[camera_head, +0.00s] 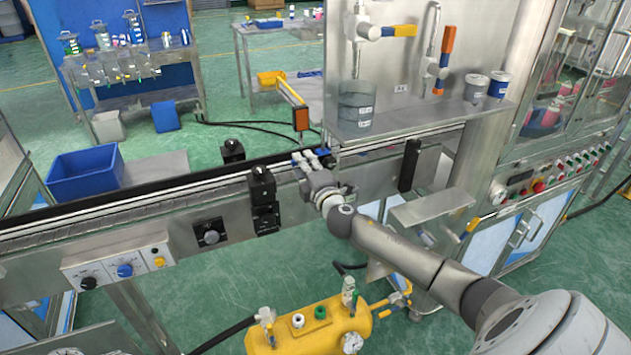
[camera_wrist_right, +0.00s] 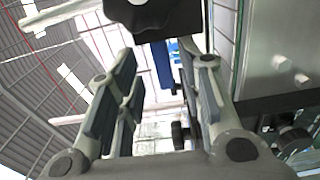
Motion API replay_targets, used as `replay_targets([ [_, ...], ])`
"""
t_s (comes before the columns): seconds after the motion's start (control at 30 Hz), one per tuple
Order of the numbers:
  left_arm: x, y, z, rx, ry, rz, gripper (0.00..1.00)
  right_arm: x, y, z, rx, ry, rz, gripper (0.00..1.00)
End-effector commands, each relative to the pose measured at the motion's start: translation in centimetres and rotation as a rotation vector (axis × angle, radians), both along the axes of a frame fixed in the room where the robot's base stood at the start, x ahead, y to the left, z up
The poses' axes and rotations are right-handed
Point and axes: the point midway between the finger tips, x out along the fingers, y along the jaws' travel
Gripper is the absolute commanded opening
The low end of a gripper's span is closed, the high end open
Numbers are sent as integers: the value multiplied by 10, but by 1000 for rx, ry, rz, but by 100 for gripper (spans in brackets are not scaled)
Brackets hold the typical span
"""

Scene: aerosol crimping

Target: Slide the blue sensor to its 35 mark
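My right gripper (camera_head: 310,157) reaches over the conveyor's front rail from the right in the head view. In the right wrist view its fingers (camera_wrist_right: 160,95) with blue-grey pads stand apart. A narrow blue upright piece (camera_wrist_right: 162,63) shows beyond and between the fingers, with a gap to both pads. A black knob-like part (camera_wrist_right: 150,14) hangs at the top of that view. I cannot tell for sure which piece is the blue sensor. No scale or 35 mark is readable. My left gripper is not in view.
Black blocks (camera_head: 262,187) stand on the conveyor rail (camera_head: 150,203) left of the gripper. A steel cabinet with a clear cylinder (camera_head: 355,108) is to the right. A yellow tank (camera_head: 310,328) is below.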

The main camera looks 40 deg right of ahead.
Motion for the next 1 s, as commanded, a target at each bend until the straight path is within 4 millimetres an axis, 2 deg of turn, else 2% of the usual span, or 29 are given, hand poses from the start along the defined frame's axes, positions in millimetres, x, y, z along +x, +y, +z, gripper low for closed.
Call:
replay_targets([
  [0.3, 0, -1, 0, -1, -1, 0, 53, -51, 12, -1, 0, 2, 1, 35],
  [0.5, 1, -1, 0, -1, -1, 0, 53, -74, 18, -1, 2, 1, 1, 35],
  [0.7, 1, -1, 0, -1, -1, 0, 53, -85, 20, 0, 1, 0, 0, 35],
  [1.0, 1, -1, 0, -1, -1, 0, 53, -87, 21, 0, 1, -1, 0, 35],
])
